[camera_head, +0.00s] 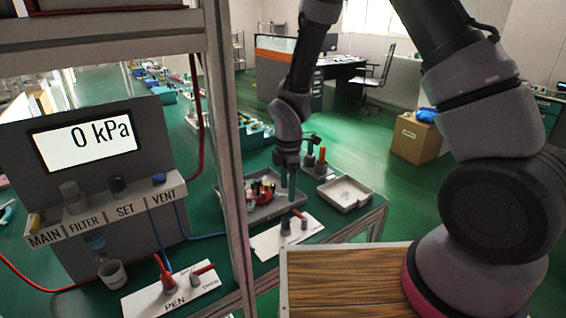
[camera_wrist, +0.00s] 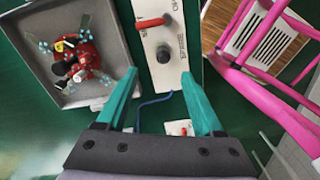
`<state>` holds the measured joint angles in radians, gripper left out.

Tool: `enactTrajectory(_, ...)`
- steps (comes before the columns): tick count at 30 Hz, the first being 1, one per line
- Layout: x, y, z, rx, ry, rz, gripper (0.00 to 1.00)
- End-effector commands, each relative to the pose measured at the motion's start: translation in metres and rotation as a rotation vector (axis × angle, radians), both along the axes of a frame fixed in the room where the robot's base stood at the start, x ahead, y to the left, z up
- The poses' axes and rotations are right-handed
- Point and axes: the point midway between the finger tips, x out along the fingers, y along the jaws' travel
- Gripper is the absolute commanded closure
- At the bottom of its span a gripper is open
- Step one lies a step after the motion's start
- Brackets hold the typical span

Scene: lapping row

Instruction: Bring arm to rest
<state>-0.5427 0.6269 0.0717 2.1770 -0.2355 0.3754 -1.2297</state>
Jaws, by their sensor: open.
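My gripper (camera_head: 288,190) hangs at the end of my arm, pointing down over the green bench near a grey tray in the head view. In the wrist view, my gripper (camera_wrist: 160,82) shows two teal fingers spread apart with nothing between them. Past the fingertips lies a white plate (camera_wrist: 151,15) with a dark knob and a red lever. The same white plate (camera_head: 267,245) shows below my gripper in the head view. The fingers appear clear of the plate, though the exact height is hard to tell.
The grey tray (camera_wrist: 30,50) holds a red cluster of parts (camera_wrist: 82,62). An empty white tray (camera_head: 345,205) sits right of my gripper. A metal frame post (camera_head: 228,150) stands left of the arm. A pressure panel (camera_head: 85,140) reads 0 kPa. A cardboard box (camera_head: 415,140) stands behind.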

Motion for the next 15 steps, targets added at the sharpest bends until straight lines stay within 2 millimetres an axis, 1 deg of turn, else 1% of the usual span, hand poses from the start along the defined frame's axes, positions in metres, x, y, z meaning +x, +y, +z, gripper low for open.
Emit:
enactTrajectory(1,0.007,-0.007,0.019,0.011,-0.019,-0.063,0.31)
enactTrajectory(2,0.011,-0.012,0.031,0.019,-0.031,-0.109,0.31)
enactTrajectory(3,0.016,-0.019,0.049,0.031,-0.047,-0.179,0.31)
enactTrajectory(5,0.022,-0.033,0.078,0.053,-0.07,-0.3,0.31)
enactTrajectory(6,0.025,-0.043,0.098,0.069,-0.086,-0.385,0.31)
enactTrajectory(7,0.026,-0.05,0.113,0.083,-0.097,-0.447,0.31)
enactTrajectory(8,0.027,-0.058,0.127,0.095,-0.107,-0.511,0.31)
enactTrajectory(9,0.027,-0.068,0.145,0.115,-0.119,-0.596,0.31)
enactTrajectory(11,0.025,-0.083,0.172,0.146,-0.137,-0.721,0.31)
enactTrajectory(12,0.023,-0.094,0.189,0.168,-0.147,-0.803,0.31)
enactTrajectory(14,0.018,-0.109,0.214,0.205,-0.161,-0.926,0.31)
enactTrajectory(15,0.013,-0.119,0.23,0.23,-0.169,-1.009,0.31)
